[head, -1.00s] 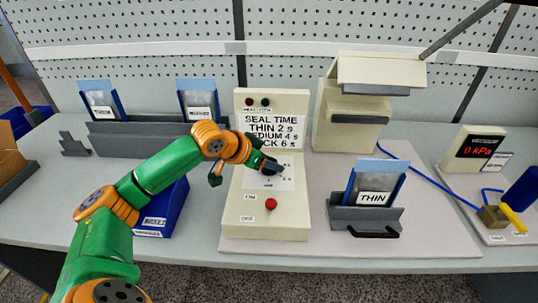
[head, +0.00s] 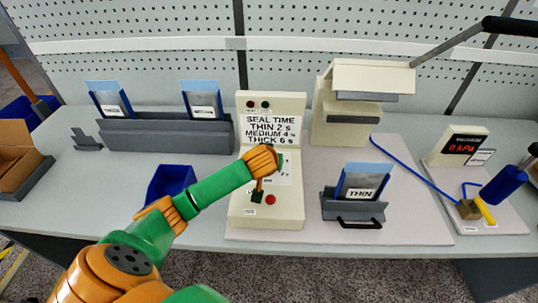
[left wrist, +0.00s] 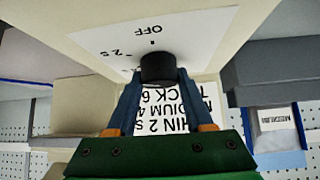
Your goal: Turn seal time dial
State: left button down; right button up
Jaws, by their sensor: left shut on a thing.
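The seal time dial (left wrist: 158,66) is a dark round knob on the sloped face of a cream control box (head: 240,205). In the left wrist view my left gripper (left wrist: 159,80) is shut on the dial, one finger on each side. The printed label around the dial shows OFF (left wrist: 148,29) and part of "2 s" beside it. In the head view my orange wrist hides the dial. The box's sign (head: 270,128) reads SEAL TIME, THIN 2 s, MEDIUM 4 s, THICK 6 s. My right gripper is not in view.
A red button (head: 270,199) sits low on the box. A pouch marked THIN (head: 364,181) stands in a grey holder to the right. A blue bin (head: 170,182) is left of the box, and a grey rack (head: 160,136) with pouches is behind it.

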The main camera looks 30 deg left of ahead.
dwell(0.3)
pick_arm(q)
jog(key=shift+c, duration=1.4)
grip_release()
jog(key=shift+f, duration=0.1)
jog(key=v, duration=0.7)
jog(key=shift+d, duration=0.1)
